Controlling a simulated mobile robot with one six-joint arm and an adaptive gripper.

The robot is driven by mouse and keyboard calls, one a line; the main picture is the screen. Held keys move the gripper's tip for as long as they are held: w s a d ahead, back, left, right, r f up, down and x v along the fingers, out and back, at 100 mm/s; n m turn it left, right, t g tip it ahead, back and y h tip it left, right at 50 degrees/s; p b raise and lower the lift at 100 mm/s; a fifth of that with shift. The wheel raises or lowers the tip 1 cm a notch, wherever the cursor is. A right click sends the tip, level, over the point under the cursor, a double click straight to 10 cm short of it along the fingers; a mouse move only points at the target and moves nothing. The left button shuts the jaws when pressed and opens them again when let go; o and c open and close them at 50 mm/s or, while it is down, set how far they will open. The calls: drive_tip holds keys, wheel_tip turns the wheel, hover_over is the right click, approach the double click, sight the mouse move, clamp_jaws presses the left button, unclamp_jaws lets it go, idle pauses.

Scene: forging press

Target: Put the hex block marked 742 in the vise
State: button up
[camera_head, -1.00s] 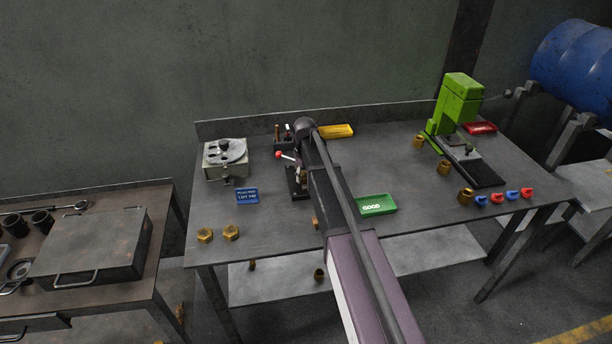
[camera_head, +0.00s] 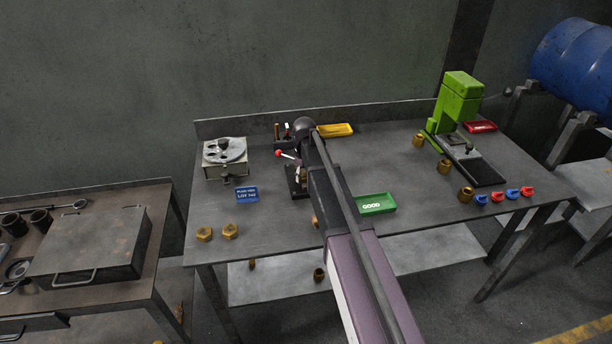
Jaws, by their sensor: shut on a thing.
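The vise (camera_head: 296,188) is a dark fixture with a red-knobbed lever (camera_head: 279,153), in the middle of the bench. My arm covers its right side. A small brass piece (camera_head: 301,174) shows at the vise beside my arm; whether it is the hex block marked 742, and what holds it, I cannot tell. Two brass hex blocks (camera_head: 204,233) (camera_head: 231,231) lie at the bench's front left; their marks are too small to read. Another brass piece (camera_head: 315,222) peeks out left of my arm. My gripper's fingers are hidden behind my arm, which reaches over the vise.
A blue lot sign (camera_head: 247,195) and a grey round-topped device (camera_head: 225,154) stand left. A green GOOD tray (camera_head: 377,204), yellow tray (camera_head: 336,130) and red tray (camera_head: 480,127) lie on the bench. A green press (camera_head: 460,102) and several brass and coloured pieces are at right.

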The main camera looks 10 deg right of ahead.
drive_tip(key=shift+f, duration=0.15)
drive_tip(key=o, duration=1.4)
drive_tip(key=shift+r+p, duration=2.4)
drive_tip(key=shift+r, duration=0.15)
drive_tip(key=shift+r+p, duration=1.55)
drive_tip(key=shift+s, duration=0.1)
